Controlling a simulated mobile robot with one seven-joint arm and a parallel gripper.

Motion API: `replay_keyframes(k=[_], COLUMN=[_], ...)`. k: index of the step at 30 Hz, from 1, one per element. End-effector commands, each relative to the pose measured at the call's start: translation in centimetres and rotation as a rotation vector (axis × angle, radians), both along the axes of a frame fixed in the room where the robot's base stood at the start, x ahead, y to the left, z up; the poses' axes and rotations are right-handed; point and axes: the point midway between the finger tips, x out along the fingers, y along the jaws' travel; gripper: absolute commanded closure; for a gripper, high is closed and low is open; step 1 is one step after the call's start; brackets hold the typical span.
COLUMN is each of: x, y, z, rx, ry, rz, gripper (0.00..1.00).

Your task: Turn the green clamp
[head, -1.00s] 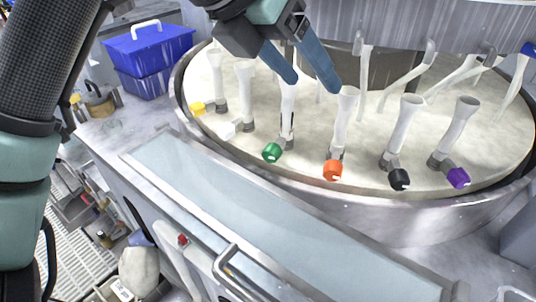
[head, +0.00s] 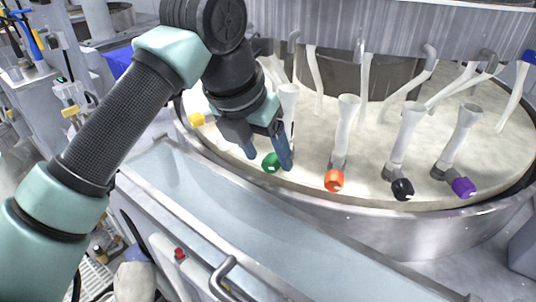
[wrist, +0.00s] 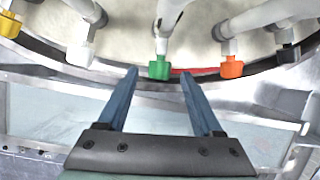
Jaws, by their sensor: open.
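The green clamp (head: 271,162) sits at the foot of a white funnel-topped tube near the front rim of the round platen (head: 310,180). It also shows in the wrist view (wrist: 159,68), just beyond the fingertips and between their lines. My gripper (head: 268,162) is open, with its two blue fingers pointing down on either side of the green clamp in the head view. In the wrist view my gripper (wrist: 158,72) holds nothing between its fingers. I cannot tell whether a finger touches the clamp.
An orange clamp (head: 334,181), a black clamp (head: 402,189) and a purple clamp (head: 465,187) stand to the right on similar tubes. A yellow clamp (head: 196,119) is to the left. A white clamp (wrist: 79,54) is left of the green one. Pipes hang above the platen.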

Motion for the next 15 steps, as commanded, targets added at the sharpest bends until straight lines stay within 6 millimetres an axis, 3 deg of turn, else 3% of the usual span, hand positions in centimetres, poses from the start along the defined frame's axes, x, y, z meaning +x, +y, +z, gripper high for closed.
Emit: replay_keyframes(k=[6,14,15], x=[0.5,0.5,0.5], y=[-0.4,-0.4,-0.4], z=[-1.4,-1.5,-1.5], rx=[0.000,0.000,0.000], ry=[0.000,-0.001,-0.001], rz=[0.000,-0.001,-0.001], gripper=[0.32,0.32,0.38])
